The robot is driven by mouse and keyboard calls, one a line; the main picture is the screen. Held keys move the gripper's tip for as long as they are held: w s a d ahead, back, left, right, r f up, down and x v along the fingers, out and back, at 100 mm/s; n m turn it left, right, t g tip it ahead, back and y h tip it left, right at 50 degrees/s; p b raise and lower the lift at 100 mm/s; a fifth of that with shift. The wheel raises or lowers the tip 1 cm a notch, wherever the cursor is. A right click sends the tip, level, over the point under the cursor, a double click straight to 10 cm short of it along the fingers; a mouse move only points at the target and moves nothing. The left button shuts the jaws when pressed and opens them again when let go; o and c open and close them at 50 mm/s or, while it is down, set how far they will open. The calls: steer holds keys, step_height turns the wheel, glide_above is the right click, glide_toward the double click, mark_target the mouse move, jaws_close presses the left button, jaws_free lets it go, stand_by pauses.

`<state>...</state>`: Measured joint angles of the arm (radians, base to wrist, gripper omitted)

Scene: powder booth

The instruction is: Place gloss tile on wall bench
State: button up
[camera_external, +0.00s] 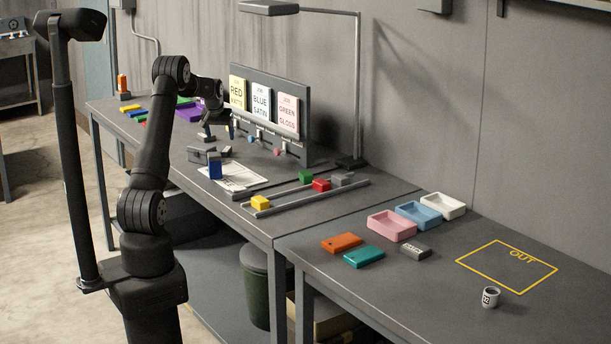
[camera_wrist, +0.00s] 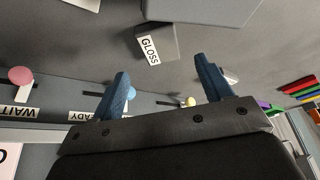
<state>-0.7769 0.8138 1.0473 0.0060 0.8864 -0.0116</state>
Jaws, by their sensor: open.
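The gloss tile (camera_wrist: 172,40) is a small dark grey block with a white GLOSS label in the wrist view, just beyond my gripper's fingertips and apart from them. It seems to be the small grey block (camera_external: 227,151) on the long bench in the external view, where its label cannot be read. My gripper (camera_external: 218,133) is open and empty above that bench, in front of the sign board; its two blue fingers also show in the wrist view (camera_wrist: 163,70). I cannot tell from the pictures which bench (camera_external: 330,222) (camera_external: 420,300) is the wall bench.
A sign board (camera_external: 265,105) with three job cards and a lamp (camera_external: 357,90) stand at the back. A blue block (camera_external: 214,167), paper (camera_external: 240,178) and railed coloured blocks (camera_external: 320,185) lie nearby. The right bench holds trays (camera_external: 392,228), tiles and a clear yellow OUT outline (camera_external: 507,268).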

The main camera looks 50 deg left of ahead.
mark_target(223, 148)
steer(key=v, duration=0.5)
steer(key=shift+s+r, duration=0.1)
steer(key=shift+r, duration=0.15)
steer(key=x, duration=1.2)
steer(key=shift+d, duration=0.1)
steer(key=shift+r, duration=1.5)
steer(key=shift+f, duration=0.1)
